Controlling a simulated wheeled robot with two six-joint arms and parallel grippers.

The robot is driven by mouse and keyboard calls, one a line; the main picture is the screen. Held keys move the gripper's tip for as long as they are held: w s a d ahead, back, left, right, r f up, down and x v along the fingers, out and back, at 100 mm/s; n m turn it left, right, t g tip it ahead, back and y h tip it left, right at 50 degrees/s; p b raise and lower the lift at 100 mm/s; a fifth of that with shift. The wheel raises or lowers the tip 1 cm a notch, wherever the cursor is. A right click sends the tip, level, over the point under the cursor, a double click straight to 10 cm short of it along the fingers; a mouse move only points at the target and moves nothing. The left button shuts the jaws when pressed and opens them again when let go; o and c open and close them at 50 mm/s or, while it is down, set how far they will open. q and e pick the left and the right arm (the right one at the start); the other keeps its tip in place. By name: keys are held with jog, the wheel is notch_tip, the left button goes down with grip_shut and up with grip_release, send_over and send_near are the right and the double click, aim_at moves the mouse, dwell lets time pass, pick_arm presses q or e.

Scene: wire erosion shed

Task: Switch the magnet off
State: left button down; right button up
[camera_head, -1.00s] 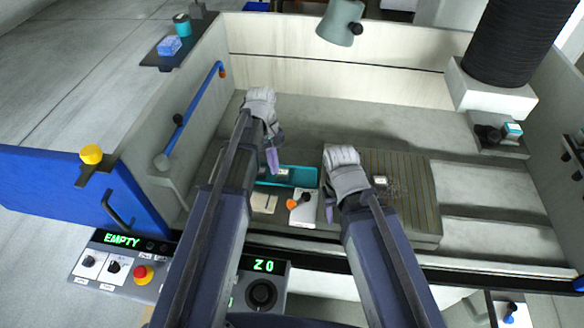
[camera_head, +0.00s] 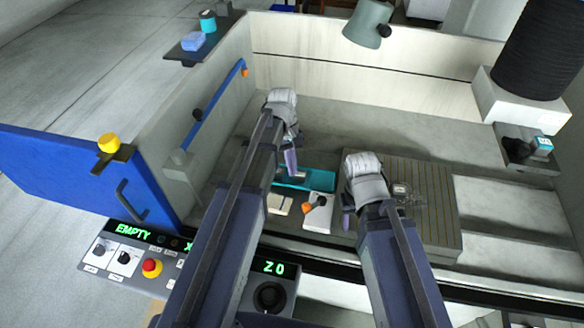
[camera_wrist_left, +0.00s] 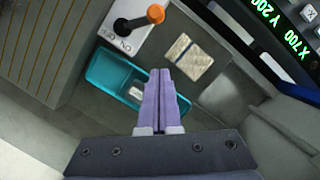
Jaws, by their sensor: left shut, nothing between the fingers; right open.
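The magnet is a grooved grey plate (camera_head: 432,225) at the right of the tank floor. To its left a white panel (camera_head: 318,221) carries a black lever with an orange knob (camera_head: 308,207). In the left wrist view the panel's ON and OFF lettering (camera_wrist_left: 115,40) shows, and the lever (camera_wrist_left: 137,20) points away from it, toward the right. My left gripper (camera_head: 291,163) is shut and empty above a teal tray (camera_head: 318,181), apart from the lever. My right gripper (camera_head: 348,218) is open over the magnet's left edge, its fingers partly hidden.
A small metal block lies in the tray (camera_wrist_left: 108,68). A beige block (camera_wrist_left: 182,57) lies beside it. A control panel (camera_head: 128,258) with a red button stands at the front left. A blue door (camera_head: 75,175) and a blue rail (camera_head: 215,105) are at the left. A lamp (camera_head: 368,22) hangs at the back.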

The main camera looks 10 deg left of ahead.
aim_at(315, 203)
pick_arm(q)
jog(key=b+x, duration=0.6)
jog(key=x, duration=0.1)
jog(key=shift+s+d, duration=1.35)
jog(key=shift+s, duration=0.15)
